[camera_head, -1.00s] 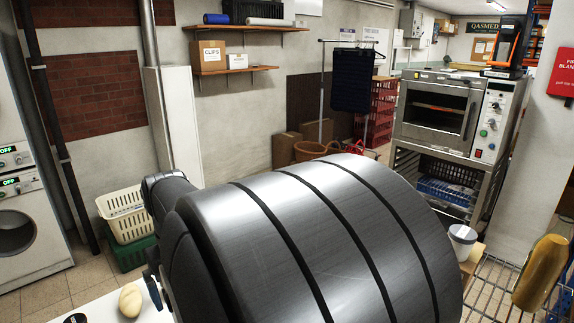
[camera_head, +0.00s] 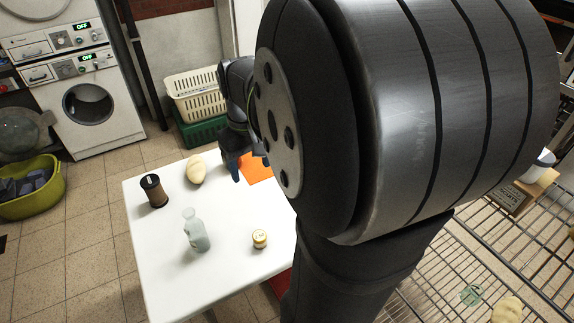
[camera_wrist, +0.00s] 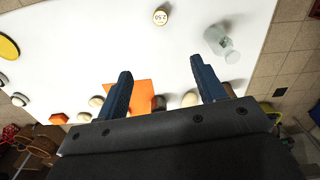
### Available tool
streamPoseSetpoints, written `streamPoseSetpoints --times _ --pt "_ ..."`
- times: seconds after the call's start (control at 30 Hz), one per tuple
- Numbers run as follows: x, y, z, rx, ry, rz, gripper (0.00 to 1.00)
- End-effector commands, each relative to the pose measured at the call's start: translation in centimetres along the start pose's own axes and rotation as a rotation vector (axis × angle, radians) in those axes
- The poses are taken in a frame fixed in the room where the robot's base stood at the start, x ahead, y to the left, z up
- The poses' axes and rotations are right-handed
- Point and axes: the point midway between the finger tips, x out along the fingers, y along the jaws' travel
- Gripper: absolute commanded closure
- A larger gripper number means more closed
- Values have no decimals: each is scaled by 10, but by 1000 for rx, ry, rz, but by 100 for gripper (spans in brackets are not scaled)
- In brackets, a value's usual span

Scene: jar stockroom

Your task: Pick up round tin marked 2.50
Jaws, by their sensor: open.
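The round tin (camera_head: 260,239) is small, with a pale lid and a yellowish side. It stands on the white table (camera_head: 170,275), close to my arm in the picture. In the wrist view the tin (camera_wrist: 161,17) shows its lid reading 2.50, near the top edge, beyond my fingertips and roughly centred between them. My gripper (camera_wrist: 160,73) is open, with two blue fingers apart and nothing between them. In the head view my gripper (camera_head: 236,165) is at the table's far side, partly hidden by my arm, clear of the tin.
A clear glass bottle (camera_head: 195,232) stands left of the tin; a dark brown jar (camera_head: 153,190) and a pale oval object (camera_head: 196,168) are farther back. An orange sheet (camera_head: 258,168) lies near my gripper. The wrist view shows several round items along the table. A wire rack (camera_head: 440,275) is at right.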

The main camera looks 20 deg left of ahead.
Motion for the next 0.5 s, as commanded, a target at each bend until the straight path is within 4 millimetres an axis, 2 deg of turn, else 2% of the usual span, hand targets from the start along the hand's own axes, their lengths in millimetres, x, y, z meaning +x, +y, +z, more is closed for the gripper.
streamPoseSetpoints --times 0.03,0.2,0.3,0.5 --pt "20 1 1 -64 -11 -4 37" --pt "81 3 4 -332 -8 -4 37" --pt "106 3 7 -453 -6 -4 37" --pt "132 2 11 -555 -3 -2 37"
